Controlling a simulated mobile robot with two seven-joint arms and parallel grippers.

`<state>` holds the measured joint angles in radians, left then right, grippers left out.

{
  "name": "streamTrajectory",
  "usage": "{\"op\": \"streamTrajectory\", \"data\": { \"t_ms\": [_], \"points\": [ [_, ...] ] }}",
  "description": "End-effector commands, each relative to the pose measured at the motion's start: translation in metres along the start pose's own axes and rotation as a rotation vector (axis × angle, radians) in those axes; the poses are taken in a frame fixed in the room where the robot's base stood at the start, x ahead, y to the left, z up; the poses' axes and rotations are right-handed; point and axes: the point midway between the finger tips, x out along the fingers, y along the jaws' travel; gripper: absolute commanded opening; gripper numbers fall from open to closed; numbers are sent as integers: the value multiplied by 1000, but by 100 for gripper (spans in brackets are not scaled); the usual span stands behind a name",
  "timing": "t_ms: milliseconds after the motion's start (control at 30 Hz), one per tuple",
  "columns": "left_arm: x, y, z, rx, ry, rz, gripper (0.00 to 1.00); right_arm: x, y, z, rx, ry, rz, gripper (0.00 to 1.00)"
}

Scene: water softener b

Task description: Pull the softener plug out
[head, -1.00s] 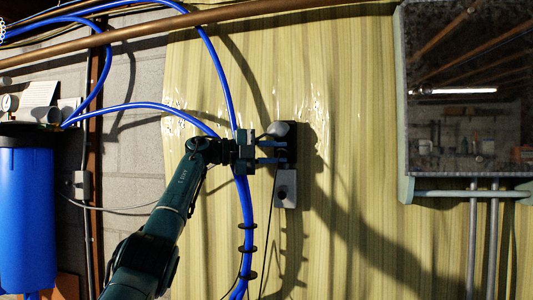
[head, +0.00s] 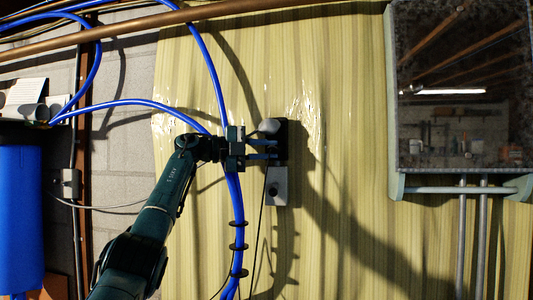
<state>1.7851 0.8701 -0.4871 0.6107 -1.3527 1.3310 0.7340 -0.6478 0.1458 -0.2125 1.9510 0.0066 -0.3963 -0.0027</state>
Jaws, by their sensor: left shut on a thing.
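The softener plug (head: 269,126) is a dark block with a grey rounded top, at the upper part of a grey wall outlet (head: 277,188). One round dark socket shows on the outlet's lower half. My left gripper (head: 277,150) reaches in from the left, its fingers level with the plug and shut on it. The fingers partly cover the plug, and its prongs are hidden. I cannot tell whether the plug is still seated in the outlet. A thin dark cord hangs down beside the outlet. My right gripper is not in view.
Blue hoses (head: 235,215) run down behind my left gripper and arch to the left. A blue tank (head: 22,220) stands at the far left. A mirror-like cabinet (head: 465,90) with a rail hangs at the right. The striped wall between is clear.

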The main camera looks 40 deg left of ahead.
Motion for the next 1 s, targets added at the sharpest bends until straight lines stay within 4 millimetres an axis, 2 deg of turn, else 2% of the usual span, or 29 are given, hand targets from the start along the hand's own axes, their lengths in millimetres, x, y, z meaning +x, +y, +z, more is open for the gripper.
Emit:
{"op": "streamTrajectory", "data": {
  "t_ms": [267, 733, 1000],
  "points": [
    [-4, 3, -7, 3, 3, 1, 0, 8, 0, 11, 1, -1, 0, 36],
    [-19, 6, -38, 4, 2, 1, 0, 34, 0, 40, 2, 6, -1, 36],
    [-22, 4, -46, 0, 3, 2, 0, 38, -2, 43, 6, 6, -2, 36]
  ]
}}
